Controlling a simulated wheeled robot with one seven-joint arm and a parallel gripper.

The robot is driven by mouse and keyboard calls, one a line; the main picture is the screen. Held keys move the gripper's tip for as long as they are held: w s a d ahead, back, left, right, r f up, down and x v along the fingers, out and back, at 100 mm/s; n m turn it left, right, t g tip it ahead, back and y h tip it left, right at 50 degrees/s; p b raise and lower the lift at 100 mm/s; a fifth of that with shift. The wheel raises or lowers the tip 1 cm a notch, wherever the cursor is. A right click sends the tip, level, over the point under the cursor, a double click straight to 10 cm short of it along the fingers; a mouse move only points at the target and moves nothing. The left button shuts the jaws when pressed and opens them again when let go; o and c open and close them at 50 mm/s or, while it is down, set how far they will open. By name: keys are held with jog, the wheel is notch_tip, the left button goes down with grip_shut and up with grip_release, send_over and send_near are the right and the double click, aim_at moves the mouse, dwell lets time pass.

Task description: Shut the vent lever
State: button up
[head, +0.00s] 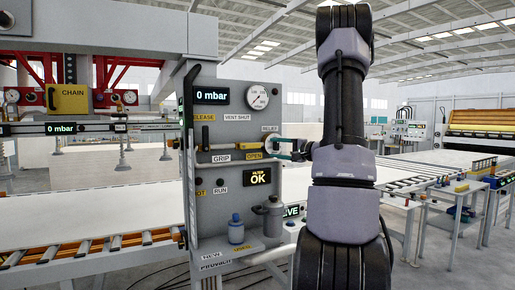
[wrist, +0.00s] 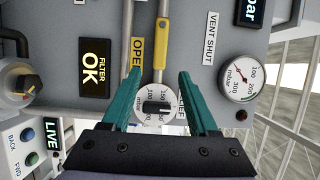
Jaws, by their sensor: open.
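The vent lever (wrist: 160,32) has a yellow grip on a metal rod; in the head view it lies level across the grey panel (head: 206,215). The yellow OPEN label (wrist: 137,50) is just below it, and the VENT SHUT label (head: 237,117) is above it. My gripper (head: 280,147) is at the panel's right side, open and empty. In the wrist view my gripper's teal fingers (wrist: 158,90) point toward the lever. The lever's free end lies between their lines, and I see no contact. The lever's far end is cut off in the wrist view.
A round relief dial with a black knob (wrist: 158,107) sits between my fingers in the wrist view. A pressure gauge (head: 257,97) is above. A pale pipe (wrist: 128,30) runs beside the lever.

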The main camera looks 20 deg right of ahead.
aim_at(256, 146)
jog(key=x, duration=0.9)
grip_shut()
jog(key=shift+s, duration=0.1)
dwell(1.1)
